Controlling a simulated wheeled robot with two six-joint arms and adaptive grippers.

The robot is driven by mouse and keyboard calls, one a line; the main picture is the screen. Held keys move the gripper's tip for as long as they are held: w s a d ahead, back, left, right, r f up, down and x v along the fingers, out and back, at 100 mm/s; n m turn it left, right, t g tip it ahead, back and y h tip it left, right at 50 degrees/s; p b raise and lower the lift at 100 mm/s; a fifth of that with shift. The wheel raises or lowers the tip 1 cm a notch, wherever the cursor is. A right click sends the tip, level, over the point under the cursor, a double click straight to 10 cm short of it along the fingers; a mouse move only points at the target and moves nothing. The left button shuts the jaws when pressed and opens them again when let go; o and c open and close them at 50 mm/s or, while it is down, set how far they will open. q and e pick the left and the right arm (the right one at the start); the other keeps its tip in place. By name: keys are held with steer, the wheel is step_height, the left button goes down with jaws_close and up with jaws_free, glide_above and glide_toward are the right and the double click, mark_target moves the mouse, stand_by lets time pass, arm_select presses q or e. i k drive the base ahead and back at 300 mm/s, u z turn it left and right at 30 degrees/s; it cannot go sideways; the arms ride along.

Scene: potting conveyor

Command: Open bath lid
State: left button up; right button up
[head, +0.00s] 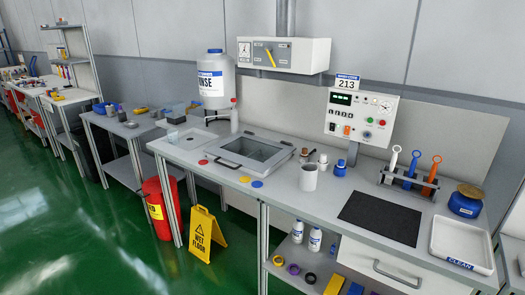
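The bath (282,153) is set into the light grey bench top, left of the middle of the head view. Its lid (250,150) is a grey frame around a see-through panel and appears to lie flat over the bath. A dark bar handle (228,163) runs along the lid's front left edge. Neither of my grippers shows in the head view, so nothing is seen touching the lid or its handle.
Red, yellow and blue discs lie before the bath. A white cup (310,177) and small bottles stand to its right. A control panel (360,116) stands behind, right. A wet floor sign (204,235) stands below.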

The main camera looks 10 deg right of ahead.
mark_target(215, 150)
steer(key=z, duration=0.45)
steer(key=i, duration=1.4)
steer(key=z, duration=0.4)
